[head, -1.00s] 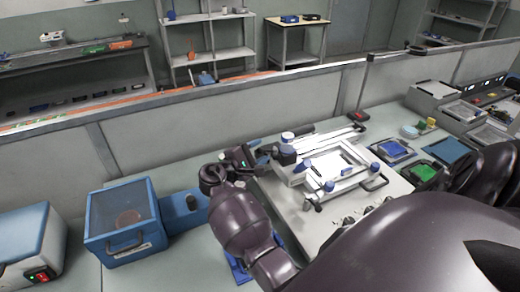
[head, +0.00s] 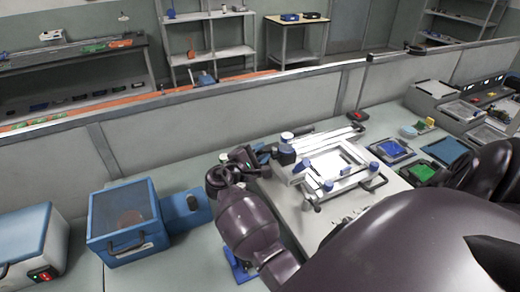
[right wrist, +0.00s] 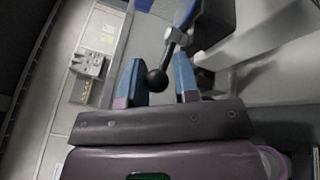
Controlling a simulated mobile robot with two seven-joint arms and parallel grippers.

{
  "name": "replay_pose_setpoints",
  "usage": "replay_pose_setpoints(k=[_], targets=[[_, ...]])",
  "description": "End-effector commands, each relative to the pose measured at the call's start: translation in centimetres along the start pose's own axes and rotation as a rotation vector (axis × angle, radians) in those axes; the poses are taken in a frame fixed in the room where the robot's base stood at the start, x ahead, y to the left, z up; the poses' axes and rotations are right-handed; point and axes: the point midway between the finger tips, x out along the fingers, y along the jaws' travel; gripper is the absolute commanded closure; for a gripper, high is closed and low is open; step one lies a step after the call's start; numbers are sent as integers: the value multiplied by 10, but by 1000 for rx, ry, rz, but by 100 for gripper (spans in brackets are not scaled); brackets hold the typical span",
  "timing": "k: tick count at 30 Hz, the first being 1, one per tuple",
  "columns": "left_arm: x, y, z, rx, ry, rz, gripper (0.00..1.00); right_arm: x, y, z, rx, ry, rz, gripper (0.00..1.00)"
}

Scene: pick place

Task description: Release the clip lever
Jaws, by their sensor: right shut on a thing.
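The clip lever (right wrist: 172,42) shows in the right wrist view as a thin metal rod ending in a black ball knob (right wrist: 156,80). My right gripper (right wrist: 159,82) has its two blue-tipped fingers on either side of the knob and is shut on it. In the head view my right gripper (head: 243,160) is at the left edge of the white frame fixture (head: 342,182), which has blue knobs. The lever is too small and too covered by the gripper to make out there. My left gripper is not in view.
A blue box with a clear lid (head: 124,222) stands on the bench left of my right arm, with a blue block and black knob (head: 190,208) beside it. Green and blue trays (head: 422,172) lie right of the fixture. A grey partition (head: 200,125) runs behind.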

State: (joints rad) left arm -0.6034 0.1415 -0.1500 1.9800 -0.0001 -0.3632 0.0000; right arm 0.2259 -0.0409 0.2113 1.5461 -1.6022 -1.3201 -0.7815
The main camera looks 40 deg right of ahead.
Motion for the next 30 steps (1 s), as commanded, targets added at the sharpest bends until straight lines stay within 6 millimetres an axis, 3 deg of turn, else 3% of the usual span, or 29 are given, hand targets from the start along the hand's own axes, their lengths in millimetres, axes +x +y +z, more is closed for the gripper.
replay_pose_setpoints(k=[6, 12, 20, 21, 23, 30], targets=[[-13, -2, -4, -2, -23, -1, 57, -3, 1, 8, -3, 114, 85, 95], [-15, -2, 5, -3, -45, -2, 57, -5, -1, 8, 0, 154, 112, 95], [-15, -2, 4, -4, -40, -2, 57, -5, -1, 7, 2, 155, 112, 95], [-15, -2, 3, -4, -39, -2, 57, -5, -1, 7, 2, 155, 112, 65], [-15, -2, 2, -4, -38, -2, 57, -5, -1, 7, 2, 155, 111, 56], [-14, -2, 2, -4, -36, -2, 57, -5, -3, 7, 0, 155, 108, 53]])
